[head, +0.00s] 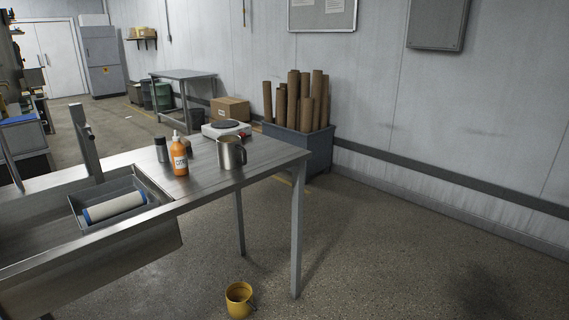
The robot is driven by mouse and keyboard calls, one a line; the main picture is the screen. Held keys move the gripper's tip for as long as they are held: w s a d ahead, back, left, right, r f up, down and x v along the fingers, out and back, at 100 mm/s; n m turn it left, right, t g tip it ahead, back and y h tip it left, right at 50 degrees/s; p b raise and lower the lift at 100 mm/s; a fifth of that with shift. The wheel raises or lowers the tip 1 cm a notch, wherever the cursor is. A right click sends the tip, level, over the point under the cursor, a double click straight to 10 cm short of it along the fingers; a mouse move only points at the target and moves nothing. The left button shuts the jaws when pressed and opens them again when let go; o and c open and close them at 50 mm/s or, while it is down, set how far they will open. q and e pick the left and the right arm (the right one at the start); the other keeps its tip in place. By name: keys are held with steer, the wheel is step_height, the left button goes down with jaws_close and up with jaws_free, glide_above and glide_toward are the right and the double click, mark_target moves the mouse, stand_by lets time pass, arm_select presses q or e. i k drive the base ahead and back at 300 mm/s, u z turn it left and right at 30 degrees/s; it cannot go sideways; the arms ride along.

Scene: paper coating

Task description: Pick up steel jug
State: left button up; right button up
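The steel jug (230,154) stands upright near the front edge of the metal table (272,157), towards its right end. Its handle is on its right side. Neither of my grippers shows in the head view, and nothing touches the jug from my side.
An orange bottle (179,158) and a dark cylinder (161,149) stand left of the jug. A hot plate (227,129) is behind it.

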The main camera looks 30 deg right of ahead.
mark_target(229, 148)
steer(key=z, duration=0.35)
steer(key=k, duration=0.65)
steer(key=u, duration=0.6)
steer(key=i, duration=1.75)
steer(key=z, duration=0.95)
